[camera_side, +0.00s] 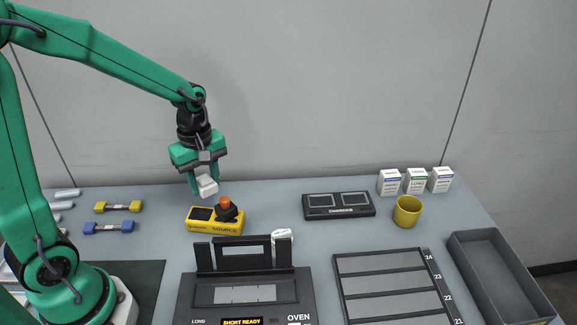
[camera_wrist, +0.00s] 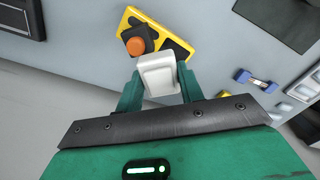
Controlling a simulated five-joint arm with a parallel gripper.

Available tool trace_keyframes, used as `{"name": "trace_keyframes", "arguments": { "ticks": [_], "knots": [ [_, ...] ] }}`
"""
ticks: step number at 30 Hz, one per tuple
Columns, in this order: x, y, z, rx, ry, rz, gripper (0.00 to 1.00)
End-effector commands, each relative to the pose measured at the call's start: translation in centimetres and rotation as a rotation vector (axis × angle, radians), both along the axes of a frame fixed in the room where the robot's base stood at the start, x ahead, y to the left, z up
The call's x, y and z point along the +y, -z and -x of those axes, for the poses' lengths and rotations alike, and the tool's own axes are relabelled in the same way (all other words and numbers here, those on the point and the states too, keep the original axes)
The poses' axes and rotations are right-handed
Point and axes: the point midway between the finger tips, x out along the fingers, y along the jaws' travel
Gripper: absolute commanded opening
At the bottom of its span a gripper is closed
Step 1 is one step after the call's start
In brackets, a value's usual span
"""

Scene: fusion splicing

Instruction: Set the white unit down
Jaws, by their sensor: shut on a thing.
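The white unit (camera_side: 207,186) is a small white block held between the fingers of my green gripper (camera_side: 203,184). In the wrist view the white unit (camera_wrist: 158,73) sits between the two green fingertips of my gripper (camera_wrist: 157,85). My gripper is shut on it, pointing down, with the unit apparently above the table (camera_side: 280,205). The unit is just behind and left of the yellow source box (camera_side: 214,226), which carries an orange-topped black part (camera_side: 227,209). Whether the unit touches anything below is hard to tell.
A black charger (camera_side: 338,206) with two bays lies to the right. The oven (camera_side: 245,290) stands in front, with a white piece (camera_side: 282,236) behind it. A numbered tray (camera_side: 390,285), yellow cup (camera_side: 407,211), small boxes (camera_side: 415,182) and grey bin (camera_side: 495,270) are further right.

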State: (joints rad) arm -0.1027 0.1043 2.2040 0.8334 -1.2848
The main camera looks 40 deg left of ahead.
Motion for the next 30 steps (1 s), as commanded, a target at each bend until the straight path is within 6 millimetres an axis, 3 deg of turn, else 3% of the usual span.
{"name": "trace_keyframes", "arguments": {
  "ticks": [3,9,20,30],
  "knots": [
    [1.6,0.1,2.0,-0.001,-0.093,0.000,0.15],
    [2.8,0.3,3.7,-0.001,-0.173,0.000,0.15],
    [3.5,0.6,4.0,0.002,-0.186,0.001,0.15],
    [7.4,3.0,4.0,0.003,-0.190,0.000,0.15]
  ]
}}
